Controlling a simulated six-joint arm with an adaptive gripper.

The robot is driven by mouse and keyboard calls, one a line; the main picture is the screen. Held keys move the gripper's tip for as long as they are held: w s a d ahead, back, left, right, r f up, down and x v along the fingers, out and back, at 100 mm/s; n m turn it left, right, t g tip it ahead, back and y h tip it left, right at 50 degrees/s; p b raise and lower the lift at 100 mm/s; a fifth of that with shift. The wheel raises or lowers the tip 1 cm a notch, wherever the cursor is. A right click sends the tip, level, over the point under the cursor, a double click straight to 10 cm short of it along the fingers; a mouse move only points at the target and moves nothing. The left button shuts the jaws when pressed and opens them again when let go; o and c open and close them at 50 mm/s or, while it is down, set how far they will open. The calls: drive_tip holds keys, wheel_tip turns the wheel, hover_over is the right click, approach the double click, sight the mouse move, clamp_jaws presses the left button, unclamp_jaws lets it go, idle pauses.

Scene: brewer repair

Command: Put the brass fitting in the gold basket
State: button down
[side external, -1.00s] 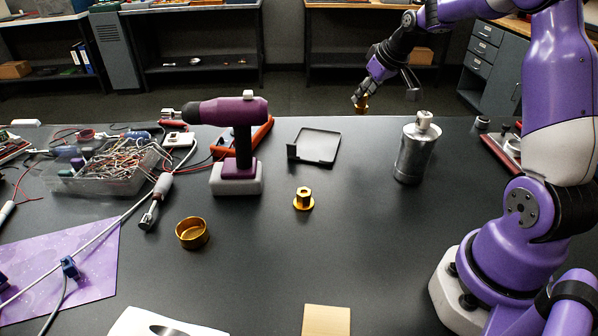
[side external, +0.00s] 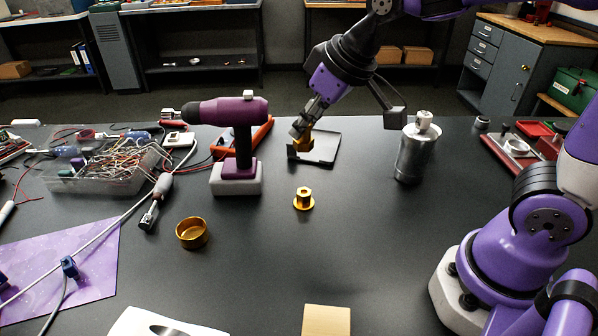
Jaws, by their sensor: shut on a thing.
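My gripper (side external: 301,132) is shut on a small brass-coloured piece (side external: 303,144), partly hidden by the fingers. In the picture it overlaps the left side of the dark square tray; its exact height is hard to tell. A flanged brass fitting (side external: 303,199) stands upright on the table, in front of the tray and apart from my gripper. The gold basket (side external: 192,233), a short round open cup, sits on the table to the left and nearer the camera. I see nothing in it.
The dark square tray (side external: 324,150) lies behind the fitting. A purple drill (side external: 238,150) stands left of the tray, behind the basket. A metal canister (side external: 412,155) stands to the right. A clear bin of wires (side external: 105,170) is at the left.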

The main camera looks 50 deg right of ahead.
drive_tip(key=a+f+n+g+y, duration=0.3)
drive_tip(key=a+n, duration=0.5)
drive_tip(key=a, duration=1.5)
hover_over(193, 233)
drive_tip(key=s, duration=0.2)
drive_tip(key=shift+t+y, duration=0.3)
drive_tip(key=shift+t, duration=0.1)
wheel_tip(193, 233, down, 8)
drive_tip(key=shift+w+r, duration=0.15)
drive_tip(key=shift+r, duration=0.1)
drive_tip(key=shift+w+d+f, duration=0.15)
drive_tip(key=shift+f, duration=1.95)
drive_tip(key=shift+f, duration=0.2)
drive_tip(key=c, duration=0.7)
unclamp_jaws()
drive_tip(key=shift+o, duration=0.2)
